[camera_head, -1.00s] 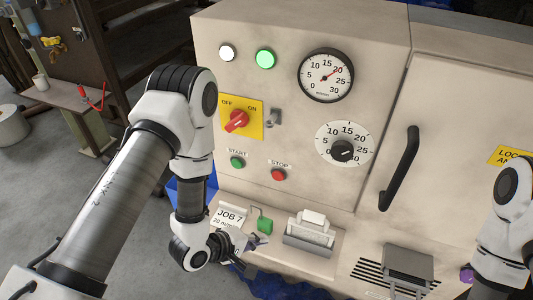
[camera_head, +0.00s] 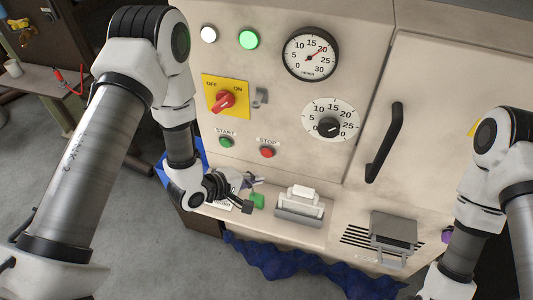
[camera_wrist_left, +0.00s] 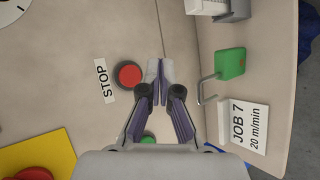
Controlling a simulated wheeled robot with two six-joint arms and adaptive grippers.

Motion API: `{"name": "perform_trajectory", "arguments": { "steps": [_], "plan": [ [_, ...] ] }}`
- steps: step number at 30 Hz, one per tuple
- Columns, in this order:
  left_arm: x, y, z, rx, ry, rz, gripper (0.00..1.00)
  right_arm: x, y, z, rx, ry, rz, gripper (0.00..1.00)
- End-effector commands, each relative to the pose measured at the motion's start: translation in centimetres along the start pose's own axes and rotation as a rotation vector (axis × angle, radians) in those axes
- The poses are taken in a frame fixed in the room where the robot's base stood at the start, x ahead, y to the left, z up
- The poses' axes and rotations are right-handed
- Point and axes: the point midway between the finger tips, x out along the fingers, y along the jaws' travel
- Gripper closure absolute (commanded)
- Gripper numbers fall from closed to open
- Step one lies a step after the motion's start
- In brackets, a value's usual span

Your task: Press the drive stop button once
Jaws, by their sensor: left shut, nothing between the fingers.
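The red STOP button (camera_head: 267,152) is on the machine's sloped front panel, under its label. It also shows in the left wrist view (camera_wrist_left: 129,74), just left of the fingertips. My left gripper (camera_head: 257,181) is shut and empty, below the STOP button in the head view and apart from it as far as I can tell. In the left wrist view its closed fingertips (camera_wrist_left: 160,92) appear right of the button. The green START button (camera_head: 226,142) sits to the left of STOP. It is partly covered by the gripper in the wrist view. My right gripper is out of view.
The red rotary switch (camera_head: 224,101) is up and left of the buttons. A black door handle (camera_head: 385,142) projects at right.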

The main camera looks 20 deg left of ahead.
Motion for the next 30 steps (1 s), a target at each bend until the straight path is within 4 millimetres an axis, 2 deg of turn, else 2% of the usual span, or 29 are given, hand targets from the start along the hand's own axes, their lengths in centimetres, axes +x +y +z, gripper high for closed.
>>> {"name": "perform_trajectory", "arguments": {
  "steps": [6, 12, 30],
  "plan": [
    [2.3, 1.6, -1.6, 0.001, 0.000, 0.001, 1.00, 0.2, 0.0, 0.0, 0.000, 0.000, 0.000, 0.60],
    [3.6, 2.6, -2.6, 0.001, 0.000, 0.001, 1.00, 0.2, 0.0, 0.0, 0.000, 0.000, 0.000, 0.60],
    [3.8, 2.7, -2.8, 0.000, 0.000, 0.000, 1.00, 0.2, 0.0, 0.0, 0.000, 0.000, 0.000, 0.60]
  ]
}}
